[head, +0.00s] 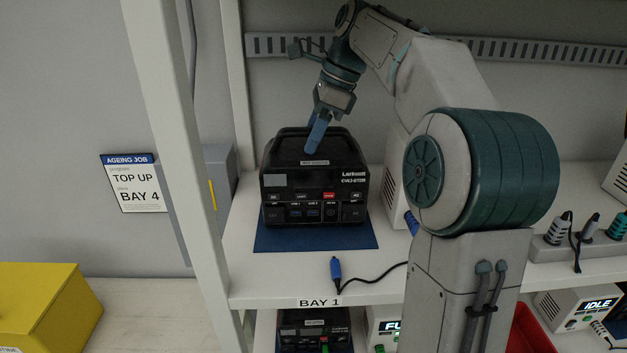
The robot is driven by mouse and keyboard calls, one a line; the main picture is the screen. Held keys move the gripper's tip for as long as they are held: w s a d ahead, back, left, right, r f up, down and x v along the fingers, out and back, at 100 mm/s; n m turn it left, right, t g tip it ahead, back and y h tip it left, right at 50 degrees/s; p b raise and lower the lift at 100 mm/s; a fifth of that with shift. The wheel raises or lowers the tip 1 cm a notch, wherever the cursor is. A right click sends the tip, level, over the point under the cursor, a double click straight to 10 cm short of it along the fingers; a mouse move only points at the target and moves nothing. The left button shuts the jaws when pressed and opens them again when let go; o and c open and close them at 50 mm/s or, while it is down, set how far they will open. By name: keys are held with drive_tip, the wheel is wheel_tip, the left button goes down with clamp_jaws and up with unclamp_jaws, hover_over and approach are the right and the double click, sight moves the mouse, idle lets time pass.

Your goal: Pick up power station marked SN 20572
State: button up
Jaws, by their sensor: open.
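A black power station (314,183) with a carrying handle on top stands upright on a blue mat (270,241) on the shelf in bay 1. My gripper (318,135) points down at the top of this station, by the handle. Its blue fingers overlap the handle in the picture, and I cannot tell whether they touch it. Another black power station (312,331) stands on the shelf below, partly cut off.
A blue-plugged cable (337,272) lies on the shelf (245,290) in front of the mat. A white upright post (170,120) stands left. A power strip (560,250) and white units are right. A yellow box (45,310) is lower left. A notice (133,183) reads "TOP UP BAY 4".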

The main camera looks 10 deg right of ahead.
drive_tip(key=shift+f, duration=0.1)
drive_tip(key=shift+c, duration=0.3)
clamp_jaws()
idle(1.2)
drive_tip(key=shift+w+r, duration=0.1)
drive_tip(key=shift+r, duration=0.1)
